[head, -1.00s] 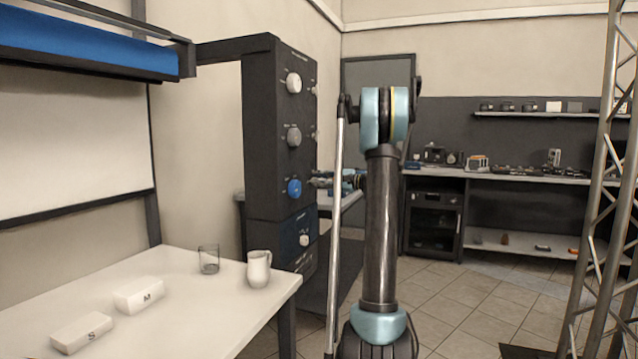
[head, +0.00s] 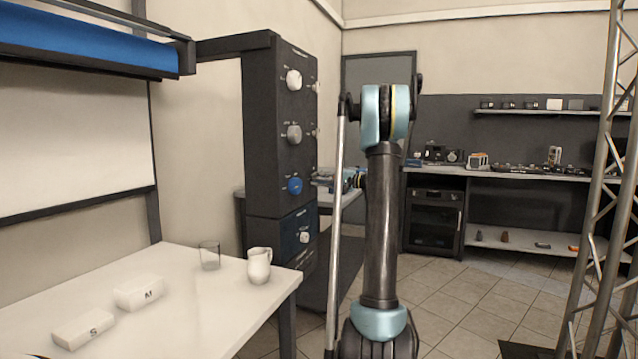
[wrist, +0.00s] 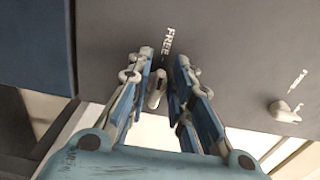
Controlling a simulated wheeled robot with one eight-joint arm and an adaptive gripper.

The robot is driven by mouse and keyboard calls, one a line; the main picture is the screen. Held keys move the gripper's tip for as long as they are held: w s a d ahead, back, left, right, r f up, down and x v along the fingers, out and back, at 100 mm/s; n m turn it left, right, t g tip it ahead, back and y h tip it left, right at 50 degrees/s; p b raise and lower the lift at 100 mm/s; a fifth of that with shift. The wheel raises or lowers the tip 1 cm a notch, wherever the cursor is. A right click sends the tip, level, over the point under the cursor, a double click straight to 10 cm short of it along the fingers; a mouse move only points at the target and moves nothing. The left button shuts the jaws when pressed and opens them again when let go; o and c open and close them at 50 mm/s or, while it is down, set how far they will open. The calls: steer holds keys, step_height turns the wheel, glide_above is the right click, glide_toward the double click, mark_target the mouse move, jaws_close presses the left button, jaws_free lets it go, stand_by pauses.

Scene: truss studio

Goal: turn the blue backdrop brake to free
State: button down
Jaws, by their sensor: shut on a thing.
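The dark control column (head: 262,130) stands left of centre in the head view. Its blue knob (head: 294,186) is in the lower row, under the white and grey ones. My gripper (head: 317,179) is just right of this knob, at the column's right edge, and hides what is there. In the wrist view my gripper (wrist: 165,75) has its blue fingers on either side of a small pale brake lever (wrist: 156,90) and is shut on it. The word FREE (wrist: 168,42) is printed on the panel just beyond the fingertips. The lever's exact angle is partly hidden.
Another pale lever (wrist: 285,110) is on the panel to the right in the wrist view. A white table (head: 190,310) with a glass (head: 210,256), a jug (head: 259,266) and two white blocks stands at the left. A truss (head: 605,190) rises at the right.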

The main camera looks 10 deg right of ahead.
steer(key=shift+s+f, duration=0.1)
steer(key=shift+f, duration=0.1)
steer(key=c, duration=1.7)
jaws_free()
steer(key=v, duration=1.1)
steer(key=shift+s+d, duration=0.15)
steer(key=shift+d, duration=0.25)
